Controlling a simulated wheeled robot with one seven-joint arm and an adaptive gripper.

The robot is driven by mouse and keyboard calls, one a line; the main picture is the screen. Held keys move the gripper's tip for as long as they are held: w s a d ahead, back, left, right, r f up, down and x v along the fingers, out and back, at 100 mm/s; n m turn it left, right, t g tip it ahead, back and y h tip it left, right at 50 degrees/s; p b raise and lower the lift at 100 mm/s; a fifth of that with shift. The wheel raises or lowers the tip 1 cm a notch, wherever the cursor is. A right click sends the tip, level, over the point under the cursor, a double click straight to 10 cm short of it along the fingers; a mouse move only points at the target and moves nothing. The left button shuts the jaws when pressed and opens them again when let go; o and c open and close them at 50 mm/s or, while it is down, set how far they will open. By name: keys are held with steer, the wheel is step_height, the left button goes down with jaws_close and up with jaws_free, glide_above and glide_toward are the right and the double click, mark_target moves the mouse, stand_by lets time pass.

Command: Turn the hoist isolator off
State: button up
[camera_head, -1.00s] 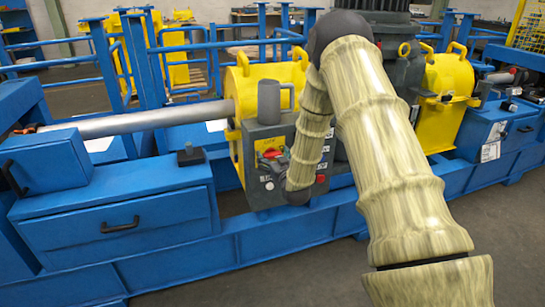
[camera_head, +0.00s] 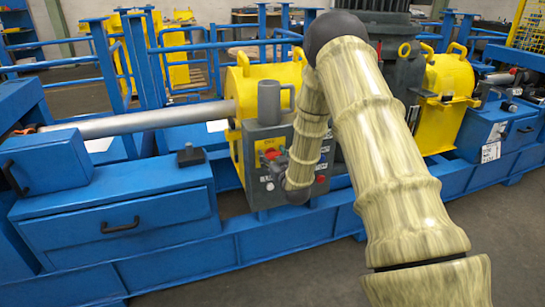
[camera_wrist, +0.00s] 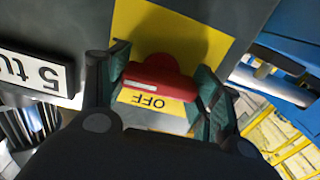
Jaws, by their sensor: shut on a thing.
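The isolator's red handle (camera_wrist: 160,75) sits on a yellow plate (camera_wrist: 185,30) in the wrist view, lying across the picture. A label reading OFF, upside down in this view, shows beside it. My gripper (camera_wrist: 162,68) is shut on the red handle, with one dark green finger at each end. In the head view the handle (camera_head: 272,154) shows small and partly covered on the front of a grey control box (camera_head: 257,140). My forearm and wrist hide part of that box, and the fingers are hard to make out there.
A red button (camera_head: 321,180) sits low on the box, right of my wrist. A grey cylinder (camera_head: 269,103) stands on top, beside a yellow guard (camera_head: 245,78). The blue frame (camera_head: 285,230) runs below. A "5 tu..." label (camera_wrist: 35,72) shows in the wrist view.

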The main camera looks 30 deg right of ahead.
steer(key=n, duration=0.4)
steer(key=shift+f+n, duration=0.1)
steer(key=shift+n, duration=0.2)
steer(key=n, duration=0.4)
steer(key=n+b, duration=0.1)
steer(key=n, duration=0.3)
steer(key=shift+a+f, duration=0.1)
steer(key=shift+n+b, duration=0.65)
steer(key=shift+n, duration=1.65)
steer(key=o, duration=1)
